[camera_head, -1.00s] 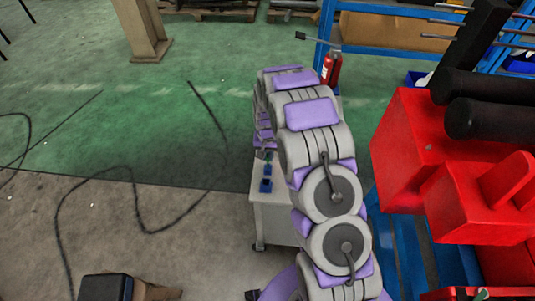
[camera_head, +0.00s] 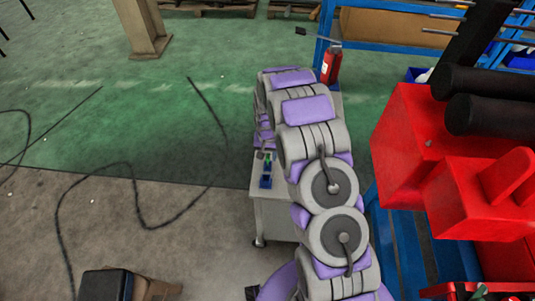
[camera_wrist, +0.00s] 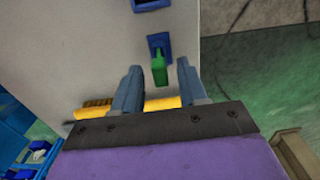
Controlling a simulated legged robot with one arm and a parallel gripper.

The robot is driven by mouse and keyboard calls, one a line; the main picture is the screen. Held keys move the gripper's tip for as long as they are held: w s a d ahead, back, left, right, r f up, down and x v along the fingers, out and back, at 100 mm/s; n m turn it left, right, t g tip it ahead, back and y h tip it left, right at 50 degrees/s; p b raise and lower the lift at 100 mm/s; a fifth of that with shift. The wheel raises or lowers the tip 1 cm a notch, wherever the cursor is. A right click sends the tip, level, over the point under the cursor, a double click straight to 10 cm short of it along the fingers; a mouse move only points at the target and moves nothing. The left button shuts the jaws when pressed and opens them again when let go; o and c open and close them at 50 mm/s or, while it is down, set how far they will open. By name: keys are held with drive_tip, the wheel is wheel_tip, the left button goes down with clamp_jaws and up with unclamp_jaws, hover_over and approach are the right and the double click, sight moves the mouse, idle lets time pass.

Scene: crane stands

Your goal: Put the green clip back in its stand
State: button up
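The green clip (camera_wrist: 159,70) shows in the wrist view with its upper end against a blue stand (camera_wrist: 158,41). I cannot tell whether it is seated in it. A second blue stand (camera_wrist: 150,4) is at the top edge of that view. My gripper (camera_wrist: 159,66) is open, with one finger on each side of the clip and a visible gap to both. In the head view a blue stand (camera_head: 265,183) and a bit of green lie on the light table (camera_head: 272,216). My fingers are hard to make out there, and my arm hides part of the table.
A yellow brush-like object (camera_wrist: 163,103) lies behind my fingers in the wrist view. In the head view, red blocks (camera_head: 410,150) and a blue rack stand close on the right, with a red extinguisher (camera_head: 331,66) behind my arm. The floor at left is open, with black cables.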

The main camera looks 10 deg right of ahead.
drive_tip(key=shift+r, duration=0.15)
idle(0.3)
drive_tip(key=shift+r+p, duration=0.65)
drive_tip(key=shift+r, duration=1.7)
drive_tip(key=shift+r, duration=0.45)
wheel_tip(320, 180, up, 16)
drive_tip(key=shift+r+p, duration=0.2)
drive_tip(key=shift+p, duration=0.7)
drive_tip(key=shift+r, duration=0.1)
drive_tip(key=s+r, duration=0.6)
drive_tip(key=s, duration=0.4)
drive_tip(key=s+r+n+b, duration=0.1)
drive_tip(key=s, duration=0.9)
drive_tip(key=s+r+n+g, duration=0.1)
drive_tip(key=s, duration=1)
drive_tip(key=s+r+n+b, duration=0.1)
drive_tip(key=s, duration=1)
drive_tip(key=shift+r+n+g+b, duration=0.3)
drive_tip(key=shift+g+b, duration=0.05)
drive_tip(key=shift+g, duration=0.05)
